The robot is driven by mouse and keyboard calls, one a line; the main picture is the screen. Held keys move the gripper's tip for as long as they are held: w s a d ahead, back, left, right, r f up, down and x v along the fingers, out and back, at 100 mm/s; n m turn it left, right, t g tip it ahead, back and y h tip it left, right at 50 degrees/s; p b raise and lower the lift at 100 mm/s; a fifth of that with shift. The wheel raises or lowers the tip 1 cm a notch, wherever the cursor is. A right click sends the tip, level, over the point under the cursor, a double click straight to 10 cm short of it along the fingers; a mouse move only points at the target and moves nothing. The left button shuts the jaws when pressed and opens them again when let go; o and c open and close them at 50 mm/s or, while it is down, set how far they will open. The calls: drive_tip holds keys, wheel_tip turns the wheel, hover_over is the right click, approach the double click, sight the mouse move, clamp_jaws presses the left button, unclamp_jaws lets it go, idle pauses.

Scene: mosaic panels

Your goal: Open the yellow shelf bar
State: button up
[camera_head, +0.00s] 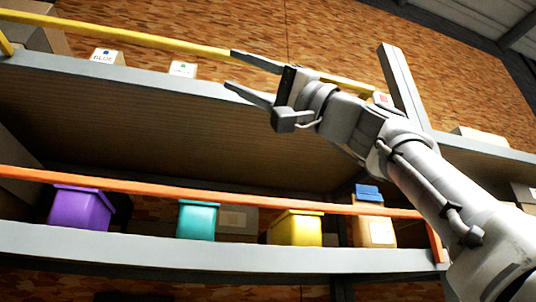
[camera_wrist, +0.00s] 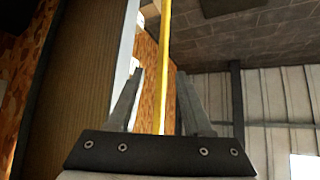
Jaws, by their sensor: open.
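The yellow shelf bar (camera_head: 150,40) runs along the front of the upper shelf in the head view. My gripper (camera_head: 232,70) is raised at the upper shelf near the middle of the bar, its fingers open and pointing left. In the wrist view the yellow bar (camera_wrist: 164,60) passes lengthwise between the two open fingers of my gripper (camera_wrist: 158,85). The fingers show gaps on both sides of the bar there; I cannot tell how far it is in depth. Part of the bar is hidden behind my gripper in the head view.
An orange bar (camera_head: 150,187) crosses the lower shelf, with a purple bin (camera_head: 80,208), a teal bin (camera_head: 197,220) and a yellow bin (camera_head: 296,228) behind it. Small labelled boxes (camera_head: 107,57) stand on the upper shelf. A grey upright post (camera_head: 402,85) stands right of my gripper.

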drive_tip(key=shift+v, duration=2.6)
drive_tip(key=shift+w+d, duration=0.1)
